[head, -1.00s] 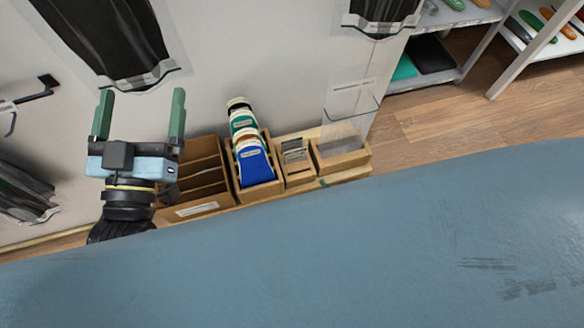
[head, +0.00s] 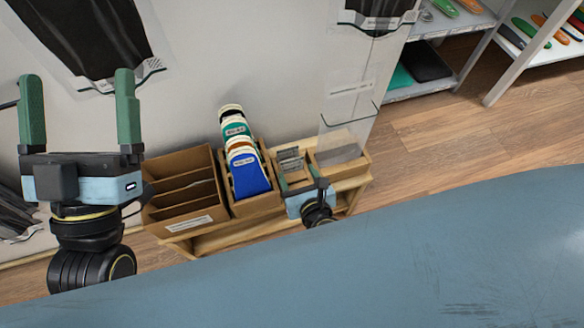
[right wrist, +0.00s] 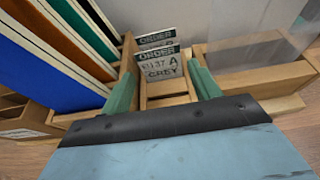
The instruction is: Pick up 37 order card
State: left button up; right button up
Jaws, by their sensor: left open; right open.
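The order card reading "ORDER", what looks like "0137 A" and "GREY" (right wrist: 162,68) stands upright in a small wooden holder (right wrist: 168,99) in the right wrist view. Another order card (right wrist: 155,39) stands behind it. In the head view the cards (head: 291,157) show small and unreadable. My right gripper (right wrist: 163,74) is open, with its green fingers on either side of the front card; whether they touch it I cannot tell. It also shows in the head view (head: 302,180) at the holder's front. My left gripper (head: 77,78) is open and empty, raised at the left.
A wooden box of blue, orange and green insole sheets (head: 247,172) stands left of the card holder. A brown divided box (head: 183,190) is farther left. A clear sheet (head: 347,120) stands in a box at the right. Hanging black bags and the wall are behind.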

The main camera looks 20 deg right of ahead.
aim_at(292, 164)
jog(key=b+x, duration=0.1)
jog(key=x, duration=0.3)
jog(key=shift+f, duration=0.15)
jog(key=c, duration=0.6)
pick_arm(q)
jog(key=shift+s+a+r+t, duration=0.15)
jog(key=shift+s+r+t, duration=0.2)
jog(key=shift+s+t, duration=0.35)
jog(key=shift+w, duration=0.2)
